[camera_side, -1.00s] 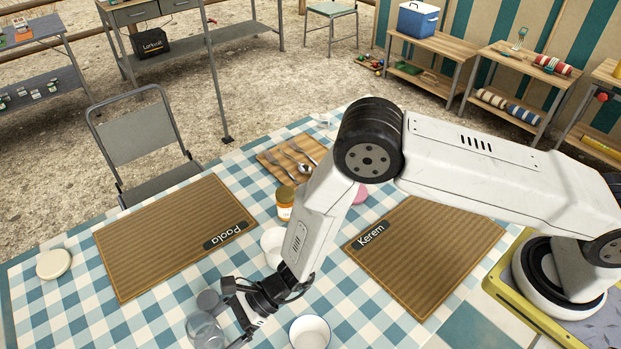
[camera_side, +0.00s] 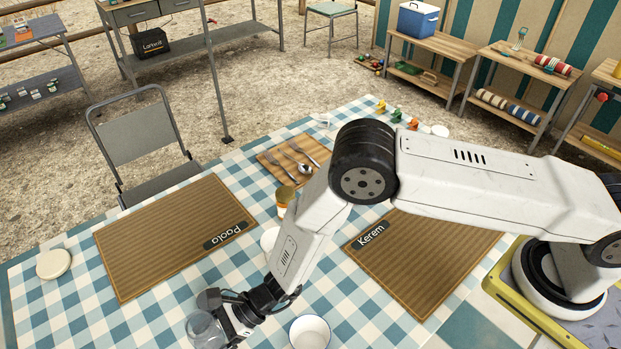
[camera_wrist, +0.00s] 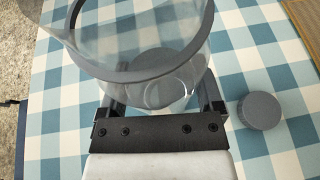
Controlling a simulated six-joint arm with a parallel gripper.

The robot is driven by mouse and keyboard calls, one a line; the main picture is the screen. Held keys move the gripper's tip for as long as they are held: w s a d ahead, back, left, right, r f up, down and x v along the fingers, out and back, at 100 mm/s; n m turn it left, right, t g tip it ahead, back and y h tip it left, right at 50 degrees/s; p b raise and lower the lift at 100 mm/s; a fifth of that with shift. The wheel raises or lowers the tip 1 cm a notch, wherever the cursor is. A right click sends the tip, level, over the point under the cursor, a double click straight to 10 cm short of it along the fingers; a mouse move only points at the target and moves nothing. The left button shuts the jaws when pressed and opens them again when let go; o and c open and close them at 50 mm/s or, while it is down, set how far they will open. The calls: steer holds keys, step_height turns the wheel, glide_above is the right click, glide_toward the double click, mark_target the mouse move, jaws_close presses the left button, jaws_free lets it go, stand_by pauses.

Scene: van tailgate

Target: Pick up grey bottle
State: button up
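The grey bottle (camera_wrist: 140,72) is a clear, see-through container with a dark grey rim. In the wrist view it stands large in front of my gripper (camera_wrist: 160,92), with one finger on each side of its lower part. In the side view the bottle (camera_side: 204,330) is at the lower left of the table, partly hidden by my gripper (camera_side: 222,314). My fingers are spread apart; I see no clear contact with the bottle. A grey round lid (camera_wrist: 259,110) lies on the cloth to the right.
A white bowl (camera_side: 309,332) is close on the right of my gripper. Paola's placemat (camera_side: 165,245) is behind it, and a pale round disc (camera_side: 53,264) lies far left. A jar (camera_side: 285,200) and a cutlery board (camera_side: 272,159) are farther back. Checked cloth is free around the lid.

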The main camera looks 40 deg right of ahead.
mark_target(218, 325)
steer(key=c, duration=1)
steer(key=shift+r, duration=0.4)
steer(key=shift+r, duration=1.1)
steer(key=shift+d+r, duration=0.1)
steer(key=shift+r, duration=0.15)
steer(key=s+d+r, duration=0.9)
steer(key=s, duration=0.1)
steer(key=shift+d+r, duration=0.15)
steer(key=shift+r, duration=0.05)
steer(key=shift+d, duration=0.1)
stand_by(0.5)
